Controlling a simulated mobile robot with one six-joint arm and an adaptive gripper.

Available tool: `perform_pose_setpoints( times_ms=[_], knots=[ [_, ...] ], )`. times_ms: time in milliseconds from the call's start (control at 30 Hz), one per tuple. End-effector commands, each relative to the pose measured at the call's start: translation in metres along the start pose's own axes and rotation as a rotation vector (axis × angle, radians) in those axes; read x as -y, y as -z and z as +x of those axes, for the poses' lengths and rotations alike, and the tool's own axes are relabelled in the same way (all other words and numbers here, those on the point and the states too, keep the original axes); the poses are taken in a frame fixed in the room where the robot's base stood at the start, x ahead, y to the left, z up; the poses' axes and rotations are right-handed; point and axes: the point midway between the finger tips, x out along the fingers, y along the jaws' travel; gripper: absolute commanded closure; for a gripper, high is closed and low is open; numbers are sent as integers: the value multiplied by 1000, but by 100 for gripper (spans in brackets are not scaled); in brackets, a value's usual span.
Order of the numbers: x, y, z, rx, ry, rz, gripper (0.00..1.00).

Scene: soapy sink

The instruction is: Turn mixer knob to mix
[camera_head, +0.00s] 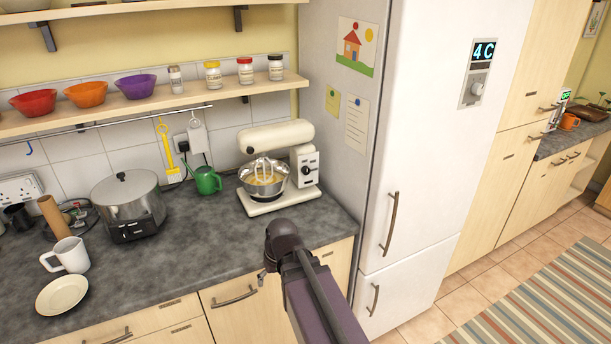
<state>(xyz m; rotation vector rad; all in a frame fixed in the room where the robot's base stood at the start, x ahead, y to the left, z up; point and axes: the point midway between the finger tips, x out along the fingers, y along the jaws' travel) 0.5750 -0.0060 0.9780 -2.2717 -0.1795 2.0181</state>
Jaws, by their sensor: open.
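The cream stand mixer (280,138) stands on the grey counter, left of the fridge. Its head is down over a metal bowl (264,181) holding yellowish contents, with the whisk in the bowl. A small dark knob (307,170) is on the side of the mixer's column; its setting is too small to read. My arm rises from the bottom of the picture, with a dark joint in front of the counter edge, below and apart from the mixer. I cannot make out my gripper's fingers in this view.
A large pot (130,203), a white mug (66,256) and a plate (62,295) are further left. The fridge (430,130) walls off the right side. The counter front before the mixer is clear.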

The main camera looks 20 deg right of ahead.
Motion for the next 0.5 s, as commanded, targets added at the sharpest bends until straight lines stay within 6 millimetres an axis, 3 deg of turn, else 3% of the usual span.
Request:
perform_pose_setpoints(
  times_ms=[233, 367, 500],
  knots=[
    [-12, 75, 15, -261, 240, 31, 19],
    [-30, 118, 9, -438, 356, 74, 19],
    [-59, 161, -5, -636, 454, 144, 19]
  ],
)
